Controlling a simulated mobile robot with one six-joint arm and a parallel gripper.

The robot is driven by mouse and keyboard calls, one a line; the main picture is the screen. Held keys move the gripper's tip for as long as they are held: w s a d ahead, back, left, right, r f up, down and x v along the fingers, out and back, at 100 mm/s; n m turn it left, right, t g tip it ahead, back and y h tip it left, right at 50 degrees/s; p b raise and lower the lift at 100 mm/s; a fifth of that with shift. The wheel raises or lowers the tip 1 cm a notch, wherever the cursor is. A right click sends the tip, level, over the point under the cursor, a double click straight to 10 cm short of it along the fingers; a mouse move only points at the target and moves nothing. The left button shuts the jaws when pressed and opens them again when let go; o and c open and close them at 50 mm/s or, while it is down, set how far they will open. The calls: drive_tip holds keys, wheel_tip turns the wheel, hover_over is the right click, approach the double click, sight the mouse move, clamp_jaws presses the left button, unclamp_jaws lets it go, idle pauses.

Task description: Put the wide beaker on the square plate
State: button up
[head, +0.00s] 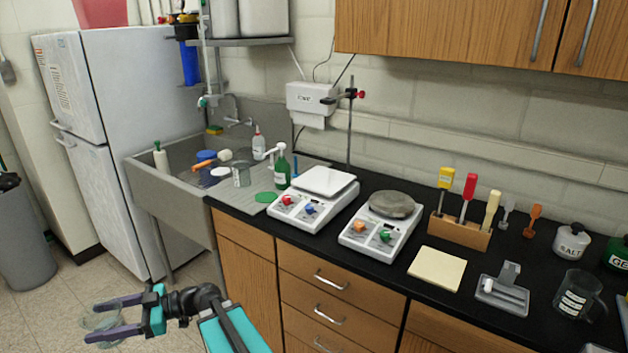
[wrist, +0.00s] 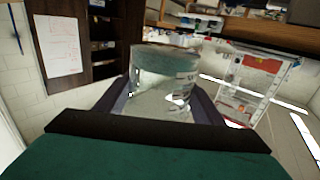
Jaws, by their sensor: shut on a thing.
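My gripper (head: 100,320) is at the lower left of the head view, out in front of the counter. Its purple fingers are shut on a clear glass beaker (wrist: 165,62), which fills the middle of the wrist view between the fingers. In the head view this beaker (head: 97,318) is faint and see-through between the fingertips. The square plate (head: 325,181) is the white flat top of the left hotplate, on the black counter beside the sink. Nothing stands on it. My gripper and the beaker are well apart from it.
The right hotplate (head: 392,205) has a round grey top. A green bottle (head: 282,167) and a clamp stand (head: 350,125) are close to the square plate. A glass vessel (head: 241,175) is at the sink (head: 165,183). A labelled glass jug (head: 577,296) stands far right.

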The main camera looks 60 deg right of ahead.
drive_tip(key=shift+d, duration=0.15)
drive_tip(key=w+d+r+m+t+h+p, duration=0.1)
drive_tip(key=d+r+m+t+h, duration=0.3)
drive_tip(key=d, duration=0.8)
drive_tip(key=d+r+m+t+h+p, duration=0.1)
drive_tip(key=d+r+m+h+p, duration=0.3)
drive_tip(key=d, duration=0.9)
drive_tip(key=w+d+r+m+t+h+b, duration=0.1)
drive_tip(key=d+m+t+h, duration=0.15)
drive_tip(key=d+h, duration=0.65)
drive_tip(key=s+d+r+m+g+h+p, duration=0.1)
drive_tip(key=s+d+r+m+h, duration=0.2)
drive_tip(key=s+d, duration=0.4)
drive_tip(key=s+d+r+m+g+h+p, duration=0.1)
drive_tip(key=s+d, duration=0.6)
drive_tip(key=d, duration=0.8)
drive_tip(key=s+d+r+m+g+h+p, duration=0.1)
drive_tip(key=s+d+r+m+g+h, duration=0.2)
drive_tip(key=d, duration=0.9)
drive_tip(key=s+r+m+h, duration=0.2)
drive_tip(key=s+h, duration=0.1)
drive_tip(key=s, duration=0.1)
drive_tip(key=shift+s+h, duration=0.25)
drive_tip(key=shift+h, duration=0.05)
drive_tip(key=shift+r+m, duration=0.1)
drive_tip(key=shift+m, duration=0.15)
